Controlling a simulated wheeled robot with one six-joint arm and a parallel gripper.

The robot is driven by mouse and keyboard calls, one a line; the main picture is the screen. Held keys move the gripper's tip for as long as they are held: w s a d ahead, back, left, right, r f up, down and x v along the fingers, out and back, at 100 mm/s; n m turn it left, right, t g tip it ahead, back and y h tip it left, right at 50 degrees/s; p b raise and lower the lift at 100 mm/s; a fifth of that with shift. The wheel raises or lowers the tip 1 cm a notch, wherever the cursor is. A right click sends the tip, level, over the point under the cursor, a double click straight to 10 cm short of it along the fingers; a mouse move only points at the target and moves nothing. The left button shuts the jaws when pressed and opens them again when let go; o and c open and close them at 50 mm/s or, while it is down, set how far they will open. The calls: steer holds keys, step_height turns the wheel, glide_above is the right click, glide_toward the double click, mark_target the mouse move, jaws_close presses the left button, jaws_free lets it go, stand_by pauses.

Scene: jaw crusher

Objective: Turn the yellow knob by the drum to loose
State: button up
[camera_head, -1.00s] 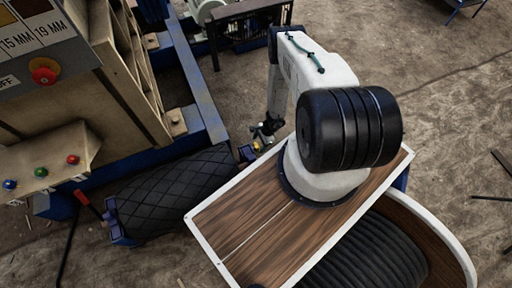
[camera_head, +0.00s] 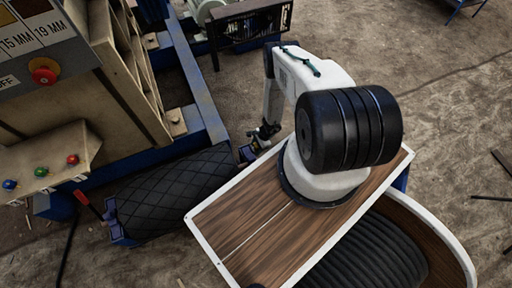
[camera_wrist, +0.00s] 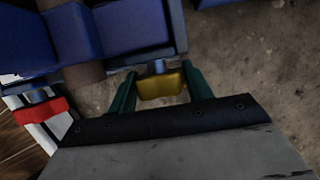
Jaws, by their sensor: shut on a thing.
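The yellow knob (camera_wrist: 162,86) shows in the wrist view, on a short grey stem below a blue bracket (camera_wrist: 130,25). My gripper (camera_wrist: 158,88) has its two green fingers on either side of the knob and is shut on it. In the head view my gripper (camera_head: 262,138) is small and dark, at the right end of the black drum (camera_head: 178,192) with its diamond pattern. The knob is mostly hidden there by my gripper and arm.
A red part (camera_wrist: 38,112) sits left of the knob in the wrist view. A red-handled lever (camera_head: 88,204) is at the drum's left end. The control panel with its red stop button (camera_head: 43,71) stands at the upper left. Bare ground lies to the right.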

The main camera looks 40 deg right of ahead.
steer(key=shift+t, duration=0.4)
steer(key=shift+s+n+t+h, duration=0.15)
steer(key=shift+n+t+h, duration=0.35)
steer(key=shift+t, duration=1.1)
steer(key=shift+t+h, duration=0.3)
steer(key=shift+t, duration=0.4)
steer(key=o, duration=1)
steer(key=shift+v, duration=3.85)
